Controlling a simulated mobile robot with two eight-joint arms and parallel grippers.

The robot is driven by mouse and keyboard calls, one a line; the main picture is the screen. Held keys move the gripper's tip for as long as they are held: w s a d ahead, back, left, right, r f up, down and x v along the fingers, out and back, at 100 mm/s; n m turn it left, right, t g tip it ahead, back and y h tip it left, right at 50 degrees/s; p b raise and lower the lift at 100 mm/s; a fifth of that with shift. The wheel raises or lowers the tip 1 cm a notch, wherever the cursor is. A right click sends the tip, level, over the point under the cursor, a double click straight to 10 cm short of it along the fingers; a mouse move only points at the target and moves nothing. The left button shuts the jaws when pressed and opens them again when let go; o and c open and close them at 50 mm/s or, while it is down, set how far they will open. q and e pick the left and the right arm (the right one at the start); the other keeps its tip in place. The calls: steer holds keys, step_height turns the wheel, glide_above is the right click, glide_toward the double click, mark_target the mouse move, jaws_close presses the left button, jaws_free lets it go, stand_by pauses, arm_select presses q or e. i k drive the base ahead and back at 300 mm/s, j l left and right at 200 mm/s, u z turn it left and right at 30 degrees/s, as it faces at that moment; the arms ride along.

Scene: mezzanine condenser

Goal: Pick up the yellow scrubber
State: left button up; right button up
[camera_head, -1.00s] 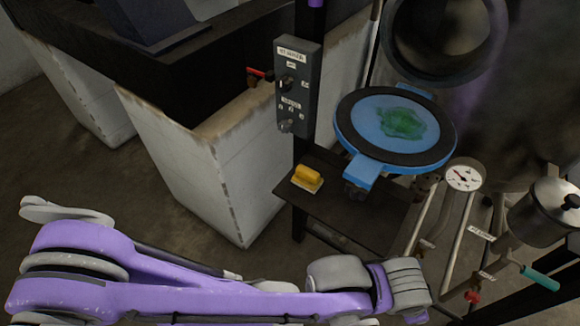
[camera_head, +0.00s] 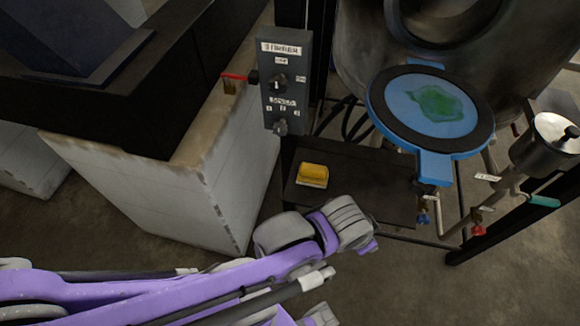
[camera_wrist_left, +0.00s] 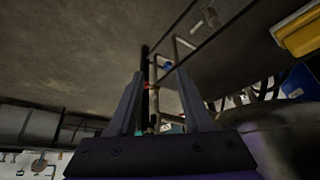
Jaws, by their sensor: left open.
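The yellow scrubber (camera_head: 313,174) lies on the dark shelf (camera_head: 362,190), near its left end, with a pale bristle side showing along its front edge. In the left wrist view the scrubber (camera_wrist_left: 298,30) shows large at the upper right corner, partly cut off. My left arm comes in from the left in the head view, its grey wrist just in front of the shelf. My right gripper does not show clearly enough to identify.
A grey control box (camera_head: 284,82) stands on a post behind the shelf. A blue round hatch (camera_head: 431,104) with a green smear hangs over the shelf's right side. A steel pot (camera_head: 546,145) and pipes with valves are at the right. A white-walled block (camera_head: 150,185) stands left.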

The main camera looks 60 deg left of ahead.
mark_target(309, 174)
steer(key=k+j, duration=0.3)
steer(key=j, duration=0.15)
steer(key=k+j, duration=0.3)
steer(key=j, duration=0.15)
steer(key=i+j, duration=0.25)
steer(key=i, duration=0.05)
